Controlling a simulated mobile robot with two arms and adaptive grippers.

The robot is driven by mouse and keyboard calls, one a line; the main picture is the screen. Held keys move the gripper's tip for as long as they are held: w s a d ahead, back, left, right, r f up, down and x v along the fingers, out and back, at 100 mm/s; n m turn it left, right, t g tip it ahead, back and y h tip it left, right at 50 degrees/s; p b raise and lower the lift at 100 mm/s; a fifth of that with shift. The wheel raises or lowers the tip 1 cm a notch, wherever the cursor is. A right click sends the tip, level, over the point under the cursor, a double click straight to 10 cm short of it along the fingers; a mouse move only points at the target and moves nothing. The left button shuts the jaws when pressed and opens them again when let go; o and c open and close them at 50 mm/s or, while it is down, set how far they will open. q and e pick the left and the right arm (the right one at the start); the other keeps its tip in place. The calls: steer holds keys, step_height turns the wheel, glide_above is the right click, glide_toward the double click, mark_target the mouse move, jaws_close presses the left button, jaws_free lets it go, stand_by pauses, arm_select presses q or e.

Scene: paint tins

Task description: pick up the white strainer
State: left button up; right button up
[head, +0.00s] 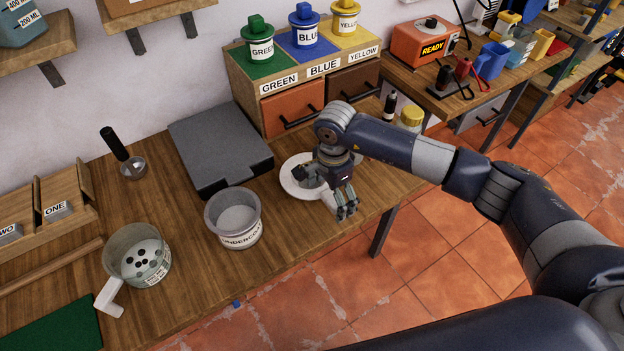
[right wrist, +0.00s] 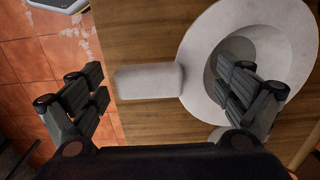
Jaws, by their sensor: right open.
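The white strainer (head: 290,182) lies on the wooden bench towards its right end, partly hidden by my right gripper (head: 346,210) in the head view. In the right wrist view the strainer (right wrist: 208,48) shows a wide white rim around a grey bowl, with a flat handle (right wrist: 148,81) pointing left. My right gripper (right wrist: 163,82) is open and empty above it. The handle shows between the two finger pairs, and the right pair overlaps the bowl. Whether the fingers touch the strainer I cannot tell. My left gripper is not in view.
A tin labelled UNDERCOAT (head: 234,236) and a dark grey flat box (head: 219,147) stand left of the strainer. A drawer unit (head: 292,104) with coloured-lid tins stands behind. A clear cup (head: 137,256) is front left. The bench's front edge is close to my right gripper.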

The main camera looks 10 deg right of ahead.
steer(key=shift+c, duration=0.5)
steer(key=c, duration=1.1)
steer(key=shift+r, duration=0.1)
